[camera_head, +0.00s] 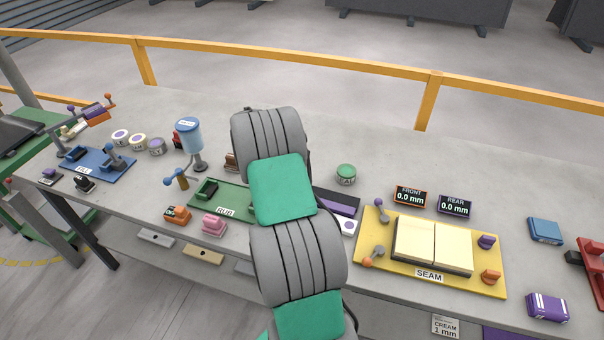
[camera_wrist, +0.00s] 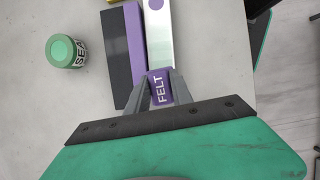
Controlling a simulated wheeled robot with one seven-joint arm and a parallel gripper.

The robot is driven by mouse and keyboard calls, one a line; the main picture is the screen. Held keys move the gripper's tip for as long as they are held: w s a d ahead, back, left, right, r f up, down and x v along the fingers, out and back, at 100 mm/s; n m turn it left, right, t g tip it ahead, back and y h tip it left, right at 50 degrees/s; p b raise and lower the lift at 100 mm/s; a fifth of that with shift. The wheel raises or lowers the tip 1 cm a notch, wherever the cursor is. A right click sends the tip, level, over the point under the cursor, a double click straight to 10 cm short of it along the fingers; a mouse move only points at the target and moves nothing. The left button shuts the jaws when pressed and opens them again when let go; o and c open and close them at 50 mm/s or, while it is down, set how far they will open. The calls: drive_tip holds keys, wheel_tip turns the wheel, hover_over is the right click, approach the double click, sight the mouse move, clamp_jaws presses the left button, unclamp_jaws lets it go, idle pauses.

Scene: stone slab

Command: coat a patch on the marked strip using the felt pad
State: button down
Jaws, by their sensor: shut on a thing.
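My gripper (camera_wrist: 161,88) is shut on the purple block of the felt pad (camera_wrist: 159,90), labelled FELT, in the wrist view. The pad's underside is hidden. Just beyond it lies a pale silver strip (camera_wrist: 160,45) with a purple dot near its far end. A black and purple bar (camera_wrist: 125,55) lies along the strip's left side. In the head view my arm hides the gripper and the pad. The bar (camera_head: 337,203) and the strip's dotted end (camera_head: 348,227) show just right of my arm. I cannot tell whether the pad touches the strip.
A green-lidded jar (camera_head: 346,174) stands behind the bar; it also shows in the wrist view (camera_wrist: 66,51). A yellow SEAM fixture (camera_head: 485,271) is to the right, a green RUB board (camera_head: 231,199) to the left. A blue dispenser (camera_head: 188,137) stands back left. The slab behind the jar is clear.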

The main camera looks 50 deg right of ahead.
drive_tip(key=shift+v, duration=0.8)
drive_tip(key=shift+s+d+r, duration=0.15)
drive_tip(key=shift+r, duration=1.65)
